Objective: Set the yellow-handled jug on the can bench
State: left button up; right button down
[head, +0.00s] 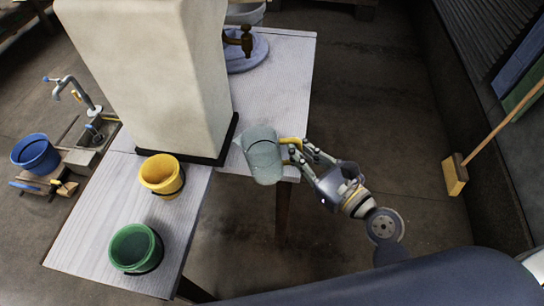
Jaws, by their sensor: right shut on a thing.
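The clear, bluish jug (262,158) with a yellow handle (291,141) is upright or slightly tilted in the middle of the head view. My right gripper (297,152) is shut on the handle, to the right of the jug. The jug overlaps the front edge of the pale bench part (283,85) behind the pillar; whether it touches the bench I cannot tell. Another pale bench part (110,215) at the left bears a yellow pot (162,174) and a green pot (134,248). Which part is the can bench is unclear. My left gripper is not in view.
A thick white pillar (150,75) with a dark foot stands just left of the jug. A brown tap (241,40) and a blue round basin (248,55) are behind it. A blue bucket (35,154) is far left. A broom (455,175) leans at the right. The floor between is clear.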

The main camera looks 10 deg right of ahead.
jog(key=f+m, duration=0.1)
jog(key=f+t+h+b, duration=0.1)
jog(key=f, duration=0.1)
jog(key=f+m+h, duration=0.1)
jog(key=shift+s+f+m, duration=0.3)
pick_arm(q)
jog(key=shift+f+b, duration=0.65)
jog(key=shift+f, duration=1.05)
pick_arm(e)
jog(key=shift+m+t+h, duration=0.4)
jog(key=shift+t, duration=0.1)
jog(key=shift+w+d+f, duration=0.85)
jog(key=shift+w+f, duration=0.1)
jog(key=shift+w, duration=1.6)
jog(key=shift+w+d+f, duration=0.8)
jog(key=shift+w+f, duration=0.2)
jog(key=shift+w, duration=1.5)
jog(key=shift+w+d+f, duration=0.85)
jog(key=shift+w+f, duration=0.1)
jog(key=shift+w, duration=1.6)
jog(key=shift+f, duration=0.2)
jog(key=c, duration=1.7)
grip_release()
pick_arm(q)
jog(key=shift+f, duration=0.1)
pick_arm(e)
jog(key=shift+o, duration=0.2)
jog(key=shift+r, duration=0.1)
